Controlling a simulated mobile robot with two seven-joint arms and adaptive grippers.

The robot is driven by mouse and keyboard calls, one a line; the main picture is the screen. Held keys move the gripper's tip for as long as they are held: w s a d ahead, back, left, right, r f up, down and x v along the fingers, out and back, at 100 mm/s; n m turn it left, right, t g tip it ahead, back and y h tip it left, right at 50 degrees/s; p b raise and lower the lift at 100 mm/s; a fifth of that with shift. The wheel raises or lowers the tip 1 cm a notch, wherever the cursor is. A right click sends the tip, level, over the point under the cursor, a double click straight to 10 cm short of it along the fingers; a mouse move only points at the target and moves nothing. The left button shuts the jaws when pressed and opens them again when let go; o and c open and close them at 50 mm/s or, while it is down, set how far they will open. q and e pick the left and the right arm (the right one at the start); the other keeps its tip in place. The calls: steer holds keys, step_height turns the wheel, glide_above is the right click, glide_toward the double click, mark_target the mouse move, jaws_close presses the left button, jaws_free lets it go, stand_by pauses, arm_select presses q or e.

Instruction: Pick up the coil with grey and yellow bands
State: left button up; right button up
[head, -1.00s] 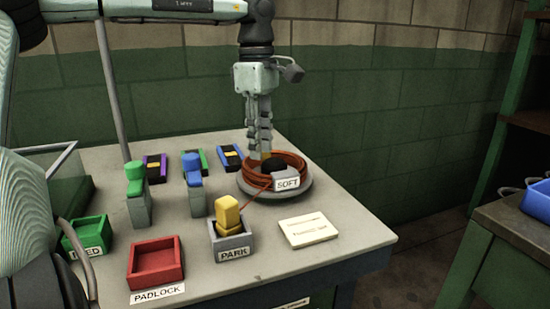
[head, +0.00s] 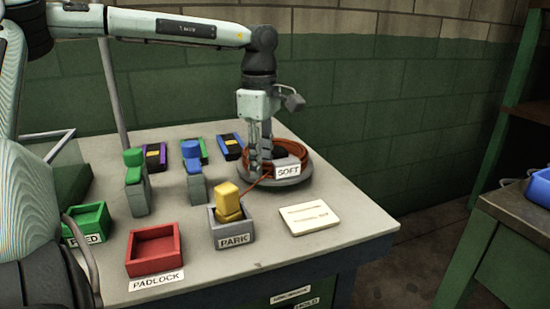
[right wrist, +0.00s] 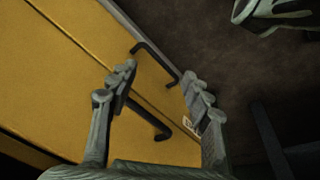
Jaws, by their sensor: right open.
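An orange-brown coil (head: 299,155) lies on a round grey dish (head: 290,183) at the table's right in the head view, with a white SOFT label (head: 288,172) in front. A dark piece sits within the coil. I cannot make out grey and yellow bands on it. My left gripper (head: 259,163) points down at the coil's left side, fingertips low at the dish. Whether its fingers are closed on anything is unclear. My right gripper (right wrist: 160,78) is open and empty in the right wrist view, over a yellow cabinet front with dark handles.
A grey PARK box (head: 232,232) holds a yellow piece; a red PADLOCK tray (head: 155,265) and green tray (head: 88,222) stand left of it. Green (head: 135,182) and blue (head: 195,185) upright pieces stand behind. A cream plate (head: 310,218) lies front right. Several dark blocks sit farther back.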

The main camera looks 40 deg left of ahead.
arm_select(q)
steer(key=shift+c, duration=0.6)
jaws_close()
steer(key=shift+w+r, duration=0.1)
steer(key=shift+r, duration=0.1)
